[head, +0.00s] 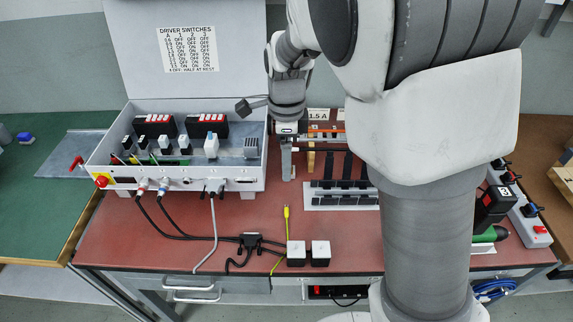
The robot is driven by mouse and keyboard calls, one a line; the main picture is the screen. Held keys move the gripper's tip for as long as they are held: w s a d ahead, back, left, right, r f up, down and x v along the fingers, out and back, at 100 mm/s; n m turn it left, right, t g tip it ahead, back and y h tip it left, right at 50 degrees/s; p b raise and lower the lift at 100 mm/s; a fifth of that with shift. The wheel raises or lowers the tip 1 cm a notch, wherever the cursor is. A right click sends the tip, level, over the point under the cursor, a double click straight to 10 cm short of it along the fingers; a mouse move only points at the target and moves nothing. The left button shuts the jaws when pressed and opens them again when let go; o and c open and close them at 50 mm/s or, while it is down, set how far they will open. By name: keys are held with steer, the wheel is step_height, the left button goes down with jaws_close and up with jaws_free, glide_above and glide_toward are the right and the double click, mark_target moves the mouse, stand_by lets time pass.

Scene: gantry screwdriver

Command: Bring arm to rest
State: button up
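My arm spans the right and middle of the head view. My gripper (288,172) hangs pointing down over the red-brown table (130,240), just right of the grey control box. One pale finger shows from the side. The gap between the fingers is hidden, so I cannot tell whether it is open or shut. I see nothing clearly held in it. Whether the fingertip touches anything below is unclear.
The grey control box (230,184) stands open at left, with cables at its front. A black slotted rack (340,197) sits right of the gripper. A black charger-like unit (490,205) is partly behind my arm.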

steer(key=s+d+r+n+t+p, duration=0.2)
steer(key=s+d+r+n+p, duration=0.2)
steer(key=s+r+n, duration=0.5)
steer(key=s+d+r+n+t+p, duration=0.3)
steer(key=s+d+r+n+p, duration=0.2)
steer(key=r, duration=0.8)
steer(key=s+d+n, duration=0.3)
steer(key=s+n, duration=0.1)
steer(key=s, duration=0.1)
steer(key=shift+d+t, duration=0.2)
steer(key=shift+t, duration=0.1)
